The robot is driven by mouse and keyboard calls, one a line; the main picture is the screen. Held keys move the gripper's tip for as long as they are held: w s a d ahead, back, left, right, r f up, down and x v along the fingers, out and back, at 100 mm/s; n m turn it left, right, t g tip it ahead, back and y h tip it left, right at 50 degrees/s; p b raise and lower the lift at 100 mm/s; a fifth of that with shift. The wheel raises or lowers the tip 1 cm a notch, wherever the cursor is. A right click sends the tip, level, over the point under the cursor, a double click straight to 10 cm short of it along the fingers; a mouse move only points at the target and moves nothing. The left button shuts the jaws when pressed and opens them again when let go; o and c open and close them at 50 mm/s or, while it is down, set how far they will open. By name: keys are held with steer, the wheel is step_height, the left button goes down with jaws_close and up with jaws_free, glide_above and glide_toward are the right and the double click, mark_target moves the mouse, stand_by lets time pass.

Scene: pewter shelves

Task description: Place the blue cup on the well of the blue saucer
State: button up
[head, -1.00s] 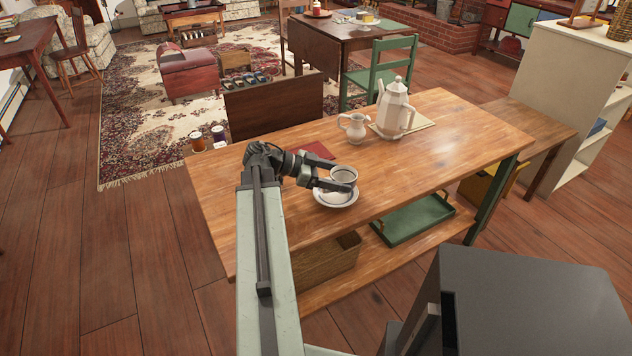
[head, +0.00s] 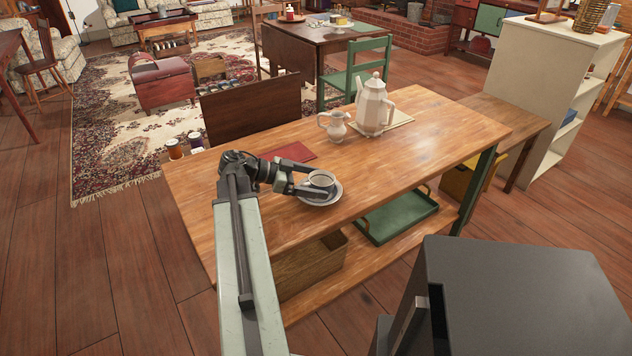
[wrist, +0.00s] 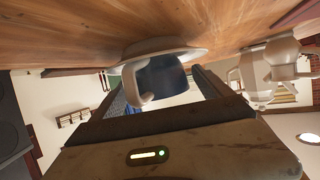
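The cup (head: 322,180) looks pale with a dark inside in the head view. In the wrist view, which is upside down, the cup (wrist: 165,78) shows a dark blue side and a pale handle. It stands upright on the pale saucer (head: 334,195), near its middle, on the wooden table. The saucer also shows in the wrist view (wrist: 185,50). My gripper (head: 316,190) is low over the saucer with one finger on each side of the cup. In the wrist view a small gap shows between the fingers and the cup. The exact fit in the well is hidden.
A pale pitcher (head: 335,127) and a tall pale pot (head: 374,106) on a mat stand farther back on the table (head: 440,135). A red book or mat (head: 290,152) lies behind my gripper. The table's right part is clear. A green tray (head: 398,217) sits on the lower shelf.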

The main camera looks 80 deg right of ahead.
steer(key=p+v, duration=0.4)
steer(key=v, duration=0.8)
steer(key=shift+p, duration=0.3)
